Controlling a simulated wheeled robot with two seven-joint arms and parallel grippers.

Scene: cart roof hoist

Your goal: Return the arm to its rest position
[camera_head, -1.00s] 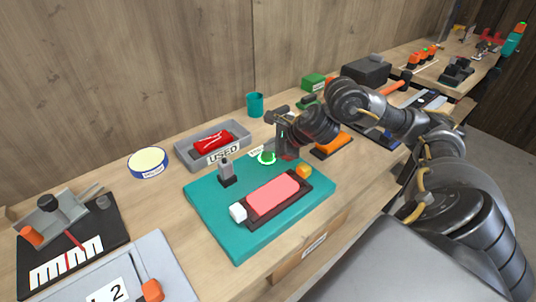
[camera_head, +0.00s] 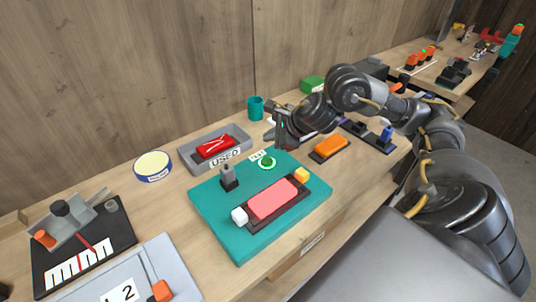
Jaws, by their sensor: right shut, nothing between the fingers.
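My right arm comes in from the right of the head view and bends down over the bench. My right gripper (camera_head: 283,143) is shut and empty, pointing down at the back right edge of the teal board (camera_head: 215,222), near the green button (camera_head: 267,162). I cannot tell its exact height above the bench. My left gripper is not in view.
A grey tray labelled USED (camera_head: 240,135) holds a red item (camera_head: 214,146). A teal cup (camera_head: 255,108), a round yellow-topped tub (camera_head: 153,166) and an orange block (camera_head: 331,147) stand around the board. A wooden wall runs behind; a second bench (camera_head: 430,62) lies at the far right.

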